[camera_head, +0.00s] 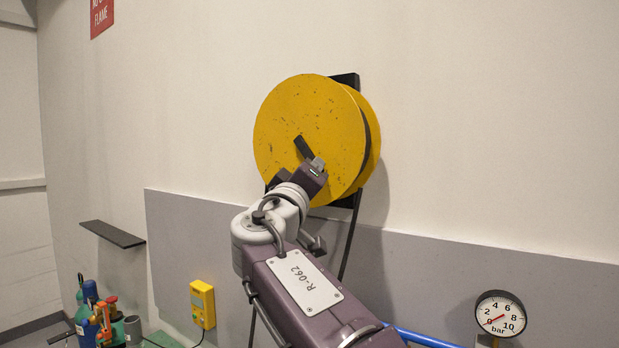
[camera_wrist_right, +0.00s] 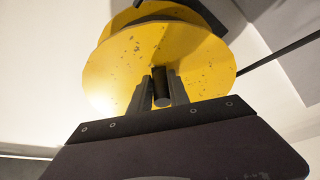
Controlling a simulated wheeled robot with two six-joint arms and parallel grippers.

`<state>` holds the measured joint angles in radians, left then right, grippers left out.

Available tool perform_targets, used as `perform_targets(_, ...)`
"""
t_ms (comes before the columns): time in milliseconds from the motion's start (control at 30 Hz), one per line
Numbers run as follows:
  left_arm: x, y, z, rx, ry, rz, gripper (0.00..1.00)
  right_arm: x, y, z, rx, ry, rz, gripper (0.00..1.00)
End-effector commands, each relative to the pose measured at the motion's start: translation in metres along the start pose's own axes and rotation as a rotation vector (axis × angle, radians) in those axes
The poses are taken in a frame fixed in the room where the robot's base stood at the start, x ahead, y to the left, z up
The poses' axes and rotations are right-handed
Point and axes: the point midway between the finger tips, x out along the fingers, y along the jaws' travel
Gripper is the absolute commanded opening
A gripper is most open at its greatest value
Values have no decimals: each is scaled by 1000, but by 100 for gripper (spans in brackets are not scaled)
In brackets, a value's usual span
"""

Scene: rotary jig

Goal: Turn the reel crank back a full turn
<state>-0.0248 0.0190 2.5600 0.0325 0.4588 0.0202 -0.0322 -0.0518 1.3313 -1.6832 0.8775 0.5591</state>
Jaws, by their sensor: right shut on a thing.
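The yellow reel (camera_head: 300,105) is mounted on the wall on a black bracket (camera_head: 347,80); its face also fills the upper wrist view (camera_wrist_right: 115,72). The dark crank arm (camera_head: 303,147) points from the reel's middle down and to the right in the head view. My right gripper (camera_head: 316,165) is at the crank's lower end, in front of the reel's face. In the right wrist view its two fingers (camera_wrist_right: 159,88) are shut on the crank handle (camera_wrist_right: 161,101), whose round end shows between them. The gripper partly hides the handle in the head view. My left gripper is not in view.
A black hose (camera_head: 351,235) hangs from the reel, partly behind my right arm. A dark shelf (camera_head: 113,234) and a yellow box (camera_head: 203,304) are on the wall to the left. A pressure gauge (camera_head: 500,314) is lower right.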

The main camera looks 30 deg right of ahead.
Motion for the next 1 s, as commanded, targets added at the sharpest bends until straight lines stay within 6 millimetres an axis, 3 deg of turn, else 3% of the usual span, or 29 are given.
perform_targets(700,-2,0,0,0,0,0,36,0,-1,3,-89,-6,-45,0)
perform_targets(733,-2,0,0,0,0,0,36,0,-1,3,-89,-6,-45,25)
perform_targets(800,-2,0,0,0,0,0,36,0,0,3,-89,-6,-44,41)
perform_targets(1000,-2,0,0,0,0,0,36,0,2,3,-86,-5,-40,41)
